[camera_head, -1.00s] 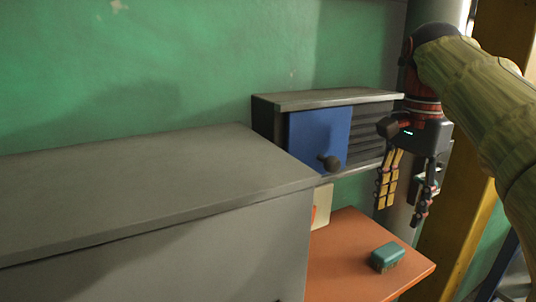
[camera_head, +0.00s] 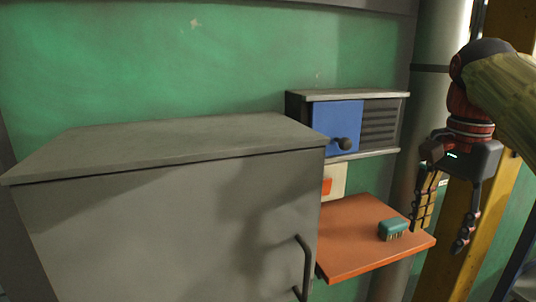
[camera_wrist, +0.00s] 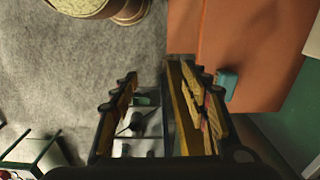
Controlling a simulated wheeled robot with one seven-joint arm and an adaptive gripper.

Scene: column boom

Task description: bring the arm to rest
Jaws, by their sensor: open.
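My gripper (camera_head: 443,212) hangs from my arm at the right of the head view, fingers pointing down. Its two fingers are spread with nothing between them. It is to the right of the orange shelf (camera_head: 343,250) and the wall cabinet. In the wrist view my gripper (camera_wrist: 160,105) shows its two yellow-padded fingers apart. The orange shelf (camera_wrist: 265,55) lies to the right of them in that view, with part of a teal brush (camera_wrist: 228,80) beside the right finger.
A large grey cabinet (camera_head: 170,215) with a dark handle fills the left. A wall cabinet with a blue door (camera_head: 335,124) and dark knob hangs behind. The teal brush (camera_head: 393,228) sits on the shelf. A yellow post (camera_head: 455,245) stands behind my gripper. Grey floor (camera_wrist: 80,70) shows below.

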